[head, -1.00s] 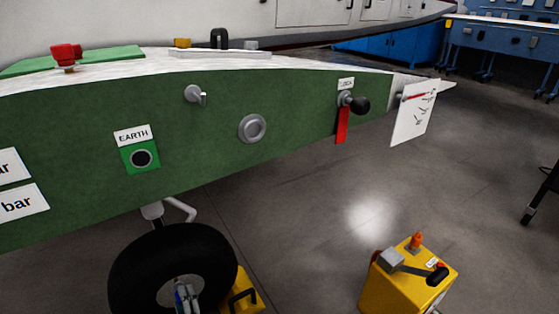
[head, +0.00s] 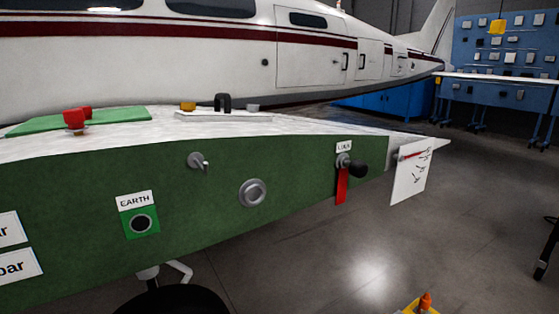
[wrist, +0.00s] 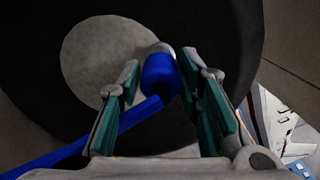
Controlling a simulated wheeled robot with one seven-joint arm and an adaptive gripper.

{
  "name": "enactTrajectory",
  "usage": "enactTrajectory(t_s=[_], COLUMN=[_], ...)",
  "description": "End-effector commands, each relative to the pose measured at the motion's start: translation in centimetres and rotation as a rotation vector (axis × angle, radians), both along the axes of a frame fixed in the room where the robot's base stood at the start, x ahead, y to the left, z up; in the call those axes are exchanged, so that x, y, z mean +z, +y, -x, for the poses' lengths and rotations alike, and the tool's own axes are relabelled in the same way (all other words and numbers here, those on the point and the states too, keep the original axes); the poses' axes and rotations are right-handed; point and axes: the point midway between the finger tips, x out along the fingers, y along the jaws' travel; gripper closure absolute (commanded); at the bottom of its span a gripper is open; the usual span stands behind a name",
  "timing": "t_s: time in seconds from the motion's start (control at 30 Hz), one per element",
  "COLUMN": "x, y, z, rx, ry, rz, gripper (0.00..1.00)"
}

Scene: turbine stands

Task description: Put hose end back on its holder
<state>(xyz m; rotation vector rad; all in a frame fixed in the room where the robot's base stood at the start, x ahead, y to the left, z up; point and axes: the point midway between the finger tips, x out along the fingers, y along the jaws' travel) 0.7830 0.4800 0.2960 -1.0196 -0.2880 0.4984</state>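In the wrist view a blue hose end (wrist: 160,76) with a pale tip shows between and just beyond the fingers of my gripper (wrist: 170,72). The blue hose (wrist: 50,160) runs to the lower left, passing behind the left finger. The fingers are spread, with a dark gap on each side of the hose end, so my gripper looks open around or just short of it. Neither the gripper nor the hose shows in the head view. I cannot make out a hose holder in either view.
A black tyre with a grey hub (wrist: 105,65) fills the wrist background. The head view shows a green wing panel (head: 90,245) with an EARTH socket (head: 141,223), a lever with a red tag (head: 342,184), a hanging white card (head: 409,174) and a yellow unit (head: 415,307).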

Motion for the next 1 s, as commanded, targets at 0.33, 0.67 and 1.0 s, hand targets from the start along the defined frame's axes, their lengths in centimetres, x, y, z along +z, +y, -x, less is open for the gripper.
enactTrajectory(t_s=[0.33, 0.67, 1.0], x=[0.0, 0.0, 0.0], y=[0.0, -0.4, -0.6], z=[0.0, 0.6, 1.0], rx=[0.000, 0.000, 0.000], ry=[0.000, 0.001, 0.000], rz=[0.000, 0.001, 0.000], gripper=[1.00, 1.00, 1.00])
